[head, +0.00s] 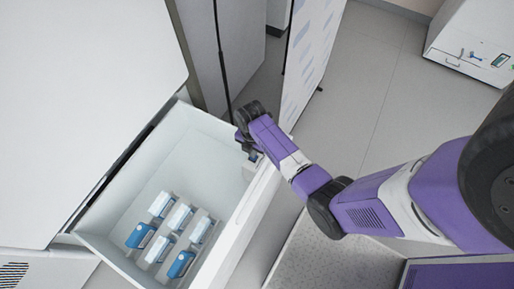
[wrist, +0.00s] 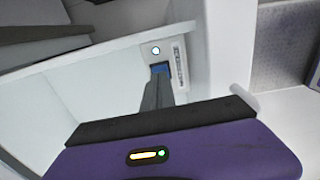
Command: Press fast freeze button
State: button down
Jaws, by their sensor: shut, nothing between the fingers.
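An open white drawer (head: 225,238) holds several blue-and-white packs (head: 180,264) in its near part. My gripper (head: 250,154) reaches down at the drawer's far right corner, by the rim. In the wrist view my gripper (wrist: 158,78) is shut with nothing held, its dark fingers pointing at a small panel on the rim. Blue shows at the fingertips; I cannot tell whether it is part of the panel. A small round light button (wrist: 156,50) sits just beyond the tips, beside a strip of small print (wrist: 180,68). I cannot tell whether the fingers touch the panel.
The large white cabinet body (head: 85,100) stands at the left, above the drawer. A grey door or panel (head: 218,55) and a patterned white panel (head: 308,60) stand behind my gripper. A white box-shaped device (head: 475,45) is at the far right. Grey floor lies between.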

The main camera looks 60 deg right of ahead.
notch_tip(320, 180, up, 12)
jog(key=shift+w, duration=0.3)
jog(key=shift+d, duration=0.1)
dwell(0.8)
